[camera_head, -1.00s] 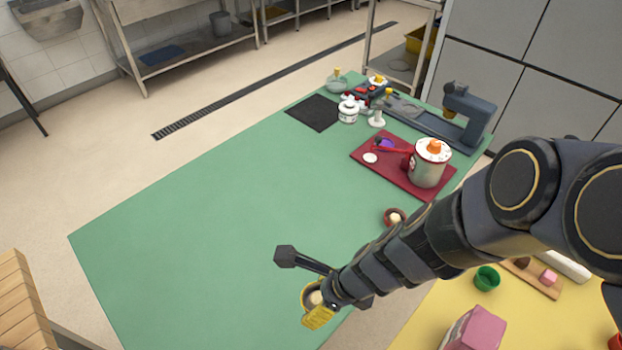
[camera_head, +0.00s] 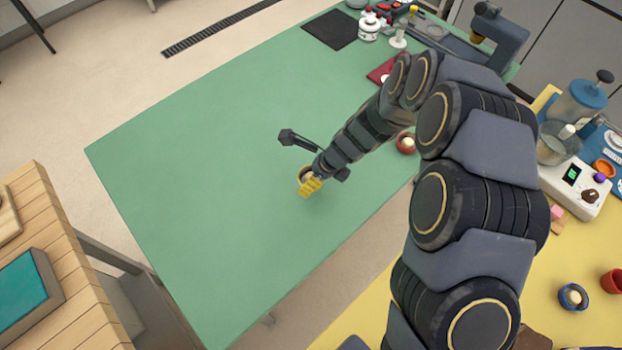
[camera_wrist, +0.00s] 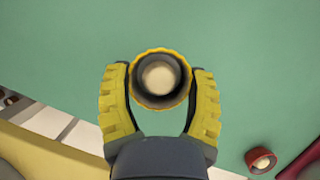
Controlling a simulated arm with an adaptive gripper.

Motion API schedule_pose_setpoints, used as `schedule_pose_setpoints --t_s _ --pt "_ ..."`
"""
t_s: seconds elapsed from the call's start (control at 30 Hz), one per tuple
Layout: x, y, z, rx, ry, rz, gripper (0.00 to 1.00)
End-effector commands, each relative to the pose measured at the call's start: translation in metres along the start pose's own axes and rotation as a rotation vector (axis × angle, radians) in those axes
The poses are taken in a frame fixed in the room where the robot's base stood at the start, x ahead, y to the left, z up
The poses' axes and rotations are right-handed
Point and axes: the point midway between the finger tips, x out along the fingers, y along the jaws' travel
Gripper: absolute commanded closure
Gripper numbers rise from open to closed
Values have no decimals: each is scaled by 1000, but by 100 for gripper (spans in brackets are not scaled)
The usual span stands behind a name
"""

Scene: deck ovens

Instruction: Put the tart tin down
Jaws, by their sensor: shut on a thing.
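The tart tin (camera_wrist: 141,96) is a small round cup with a yellow fluted rim, a dark inside and a pale round filling in its middle. My gripper (camera_wrist: 160,85) is shut on it, with one yellow ribbed finger on each side. In the head view my gripper (camera_head: 310,184) is over the green table top (camera_head: 220,150), and only a small part of the tin shows beside the fingers. The tin looks about level. I cannot tell whether its base touches the table.
A red cup with pale filling (camera_head: 405,143) stands to the right on the green top; it also shows in the wrist view (camera_wrist: 260,160). A dark mat (camera_head: 330,29) and a white jar (camera_head: 368,27) are at the far end. The green top left of my gripper is bare.

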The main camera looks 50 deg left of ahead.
Motion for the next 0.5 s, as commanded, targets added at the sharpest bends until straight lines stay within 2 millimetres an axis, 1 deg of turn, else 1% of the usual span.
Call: schedule_pose_setpoints --t_s 0.03,0.27,0.5 --pt "6 -3 0 0 1 0 74" --pt "16 -9 1 -1 0 -1 74" --pt "42 -9 -10 1 1 0 74"
